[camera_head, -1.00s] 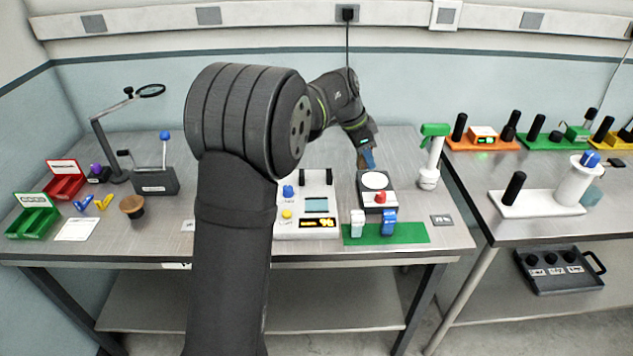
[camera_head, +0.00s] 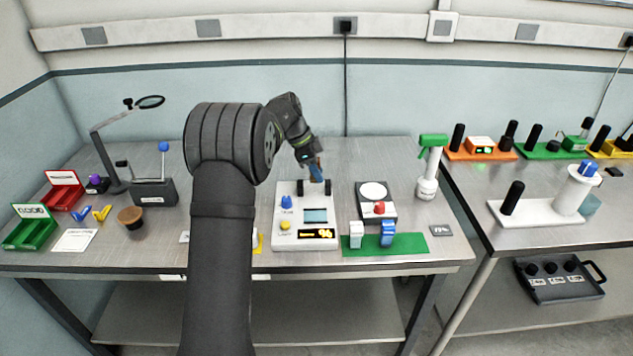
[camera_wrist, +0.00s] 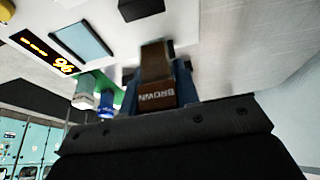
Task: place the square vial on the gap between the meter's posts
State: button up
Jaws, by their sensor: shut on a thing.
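My gripper (camera_head: 317,174) is shut on the square vial, whose brown body labelled "BROWN" (camera_wrist: 157,75) shows between the blue fingers in the wrist view. In the head view the white meter (camera_head: 291,214) stands mid-table with two short black posts at its back, a left post (camera_head: 300,187) and a right post (camera_head: 328,187). The gripper is above the back of the meter, close to the right post. The vial is tilted in the wrist view, with a dark post (camera_wrist: 142,9) beyond it. I cannot tell whether the vial touches the meter. The gap itself is partly hidden.
A scale-like device (camera_head: 363,205) with a round white plate and red knob stands right of the meter. A green mat (camera_head: 408,244) with two small vials lies in front of it. A white and green bottle-like tool (camera_head: 428,185) stands farther right. My arm hides table left of the meter.

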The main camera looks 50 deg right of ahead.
jog(key=shift+f, duration=2.05)
jog(key=o, duration=1)
jog(key=shift+f, duration=0.15)
jog(key=shift+o, duration=0.2)
jog(key=v, duration=1.2)
jog(key=shift+r, duration=0.2)
jog(key=shift+f, duration=0.1)
